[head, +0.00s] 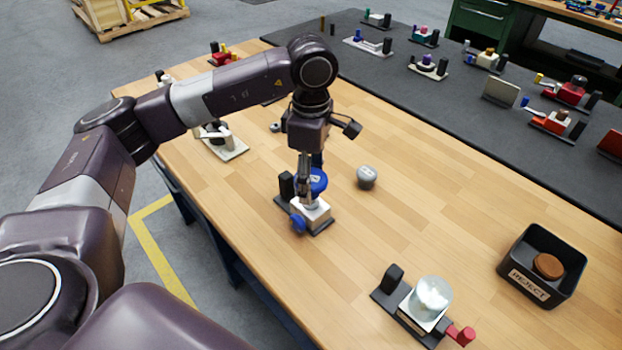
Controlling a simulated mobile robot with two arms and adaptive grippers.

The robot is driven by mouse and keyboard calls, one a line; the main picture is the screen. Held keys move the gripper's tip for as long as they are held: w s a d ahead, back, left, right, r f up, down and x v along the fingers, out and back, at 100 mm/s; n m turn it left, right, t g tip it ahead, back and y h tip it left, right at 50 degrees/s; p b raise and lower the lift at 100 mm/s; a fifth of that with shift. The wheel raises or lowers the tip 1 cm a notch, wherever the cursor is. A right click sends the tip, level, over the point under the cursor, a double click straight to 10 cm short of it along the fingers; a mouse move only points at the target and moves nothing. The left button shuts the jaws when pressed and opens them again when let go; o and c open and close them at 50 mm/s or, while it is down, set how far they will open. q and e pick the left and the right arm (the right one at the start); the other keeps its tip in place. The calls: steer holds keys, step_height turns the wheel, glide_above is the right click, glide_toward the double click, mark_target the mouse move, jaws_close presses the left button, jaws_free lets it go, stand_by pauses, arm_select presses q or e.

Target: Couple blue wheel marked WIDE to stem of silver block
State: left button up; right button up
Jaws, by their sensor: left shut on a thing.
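A blue wheel (319,183) is at my left gripper (309,190), which is shut on it and points down. The wheel is directly over a silver-white block (317,213) on a dark base plate near the table's front left edge. A smaller blue knob (298,223) is on the front side of this block. The gripper fingers hide part of the wheel and the stem. I cannot tell whether the wheel is seated on the stem or just above it, and no WIDE marking is readable. My right gripper is not in view.
A loose grey knob (366,178) lies right of the block. A block with a clear dome and red knob (432,297) stands in front. A black REJECT bin (528,283) holds a brown disc. Several other valve units stand on the dark mat (450,110). The wood between is clear.

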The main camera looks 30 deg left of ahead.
arm_select(q)
steer(key=shift+b, duration=0.65)
stand_by(1.4)
steer(key=shift+f+b, duration=0.45)
steer(key=shift+f, duration=0.1)
steer(key=shift+r, duration=0.25)
steer(key=shift+r, duration=0.3)
steer(key=shift+b, duration=0.35)
stand_by(1.8)
steer(key=shift+f+b, duration=0.45)
steer(key=shift+f, duration=0.1)
steer(key=shift+r, duration=0.3)
steer(key=shift+r, duration=0.25)
steer(key=shift+f, duration=0.1)
